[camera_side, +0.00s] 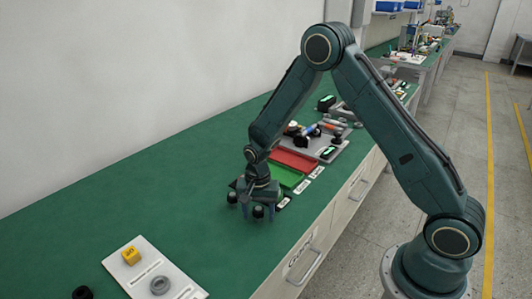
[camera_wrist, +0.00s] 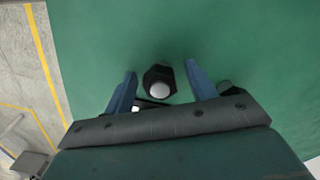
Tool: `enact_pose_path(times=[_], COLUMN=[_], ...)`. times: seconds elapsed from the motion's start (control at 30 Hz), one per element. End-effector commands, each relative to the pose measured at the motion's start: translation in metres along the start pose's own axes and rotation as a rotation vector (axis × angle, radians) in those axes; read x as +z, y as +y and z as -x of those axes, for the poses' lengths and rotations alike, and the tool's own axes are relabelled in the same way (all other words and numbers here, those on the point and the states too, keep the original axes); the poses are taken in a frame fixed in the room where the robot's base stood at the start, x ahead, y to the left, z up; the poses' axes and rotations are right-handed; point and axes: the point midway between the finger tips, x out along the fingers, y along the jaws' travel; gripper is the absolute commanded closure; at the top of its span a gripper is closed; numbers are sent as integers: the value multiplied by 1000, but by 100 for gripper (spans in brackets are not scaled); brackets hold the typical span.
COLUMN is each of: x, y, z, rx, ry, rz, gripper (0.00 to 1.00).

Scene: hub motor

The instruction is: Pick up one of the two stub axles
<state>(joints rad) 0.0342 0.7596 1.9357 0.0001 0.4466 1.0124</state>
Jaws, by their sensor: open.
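My gripper (camera_wrist: 161,68) is open, with its two blue fingers pointing down at the green bench. Between the fingers in the wrist view is a black part with a pale round end (camera_wrist: 159,89), which looks like a stub axle. It is apart from both fingers, and its near end is partly hidden by the gripper body. A second dark part (camera_wrist: 225,87) shows just outside the right finger, mostly hidden. In the side view my gripper (camera_side: 257,211) is low over the bench, with dark rounded parts (camera_side: 232,197) at it.
Red (camera_side: 294,161) and green (camera_side: 283,176) trays lie just behind my gripper. A grey board with tools (camera_side: 325,143) is farther back. Bench between is clear.

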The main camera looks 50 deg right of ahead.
Motion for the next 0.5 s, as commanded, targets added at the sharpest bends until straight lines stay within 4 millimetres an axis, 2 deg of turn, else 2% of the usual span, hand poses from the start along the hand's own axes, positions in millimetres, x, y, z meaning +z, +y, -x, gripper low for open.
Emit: enact_pose_path(times=[0.37, 0.5], x=[0, 0], y=[0, 0], z=[0, 0], rx=[0, 0], ry=[0, 0], rz=[0, 0], gripper=[44, 71])
